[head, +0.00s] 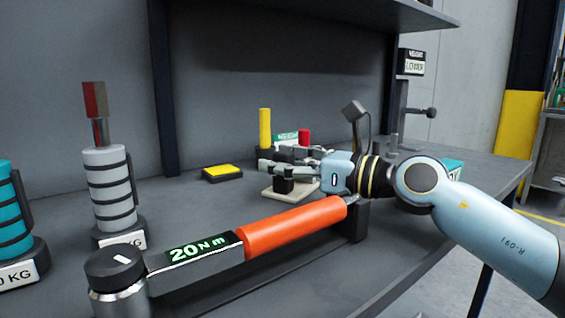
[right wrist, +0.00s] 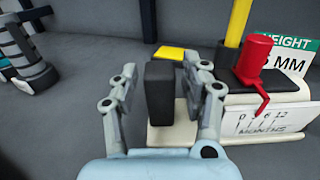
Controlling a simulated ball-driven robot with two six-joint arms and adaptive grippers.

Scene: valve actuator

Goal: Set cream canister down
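I cannot make out a cream canister. The cream item in view is a flat cream base (head: 279,194) on the bench, under a dark upright block (head: 284,186). The right wrist view also shows the cream base (right wrist: 165,136) and the dark block (right wrist: 159,95). My right gripper (head: 270,170) is at this block. In the right wrist view my right gripper (right wrist: 160,66) has one finger on each side of the block, with gaps visible on both sides. The fingers partly hide the cream base. My left gripper is out of view.
A torque wrench (head: 292,226) with an orange grip and a "20 Nm" display lies across the front. Grey weights (head: 108,188) and teal weights (head: 10,210) stand at left. A yellow-topped pad (head: 222,172), red crank (right wrist: 257,62) and yellow post (head: 265,128) are nearby.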

